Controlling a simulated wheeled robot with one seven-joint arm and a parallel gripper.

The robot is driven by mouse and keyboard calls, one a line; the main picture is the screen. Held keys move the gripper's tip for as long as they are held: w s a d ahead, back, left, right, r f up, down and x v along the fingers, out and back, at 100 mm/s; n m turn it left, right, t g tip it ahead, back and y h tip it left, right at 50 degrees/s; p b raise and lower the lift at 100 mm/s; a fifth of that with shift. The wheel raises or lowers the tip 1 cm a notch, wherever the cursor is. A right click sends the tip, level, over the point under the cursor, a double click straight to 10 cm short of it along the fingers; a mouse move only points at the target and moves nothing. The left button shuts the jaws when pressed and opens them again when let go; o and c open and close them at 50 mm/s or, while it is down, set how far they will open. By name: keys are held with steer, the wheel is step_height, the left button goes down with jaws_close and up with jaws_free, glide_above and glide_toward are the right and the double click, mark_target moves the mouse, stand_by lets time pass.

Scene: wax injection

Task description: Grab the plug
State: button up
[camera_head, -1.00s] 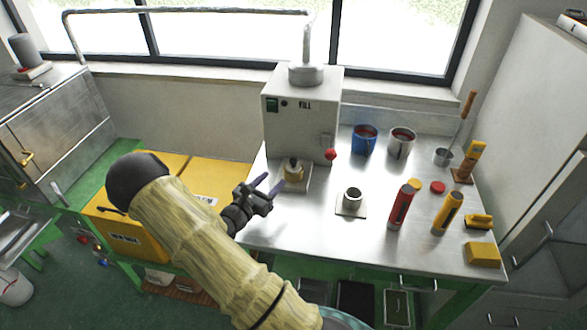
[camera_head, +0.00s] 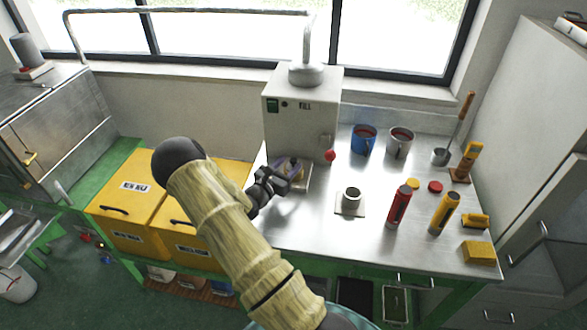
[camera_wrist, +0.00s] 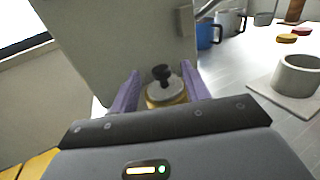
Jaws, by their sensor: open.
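A black-knobbed plug (camera_wrist: 162,74) sits upright in a round grey-topped, brass-coloured mould (camera_wrist: 166,95) at the foot of the white fill machine. In the wrist view it lies between the two purple fingers of my gripper (camera_wrist: 160,70), with a gap on each side. My gripper is open and holds nothing.
The white machine (camera_head: 284,115) stands close behind the gripper. A metal ring on a square plate (camera_head: 350,198) is to the right. A blue pot (camera_head: 363,140), a steel pot (camera_head: 399,143) and red and yellow tubes stand further right. Yellow bins (camera_head: 125,205) are left.

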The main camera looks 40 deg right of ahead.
mark_target(291, 162)
steer(key=x, duration=0.3)
steer(key=shift+w+d+p, duration=0.1)
steer(key=shift+d+p, duration=0.2)
steer(key=shift+p, duration=0.1)
jaws_close()
step_height(291, 162, up, 10)
steer(key=shift+f+b, duration=0.1)
steer(key=shift+b, duration=0.65)
stand_by(0.4)
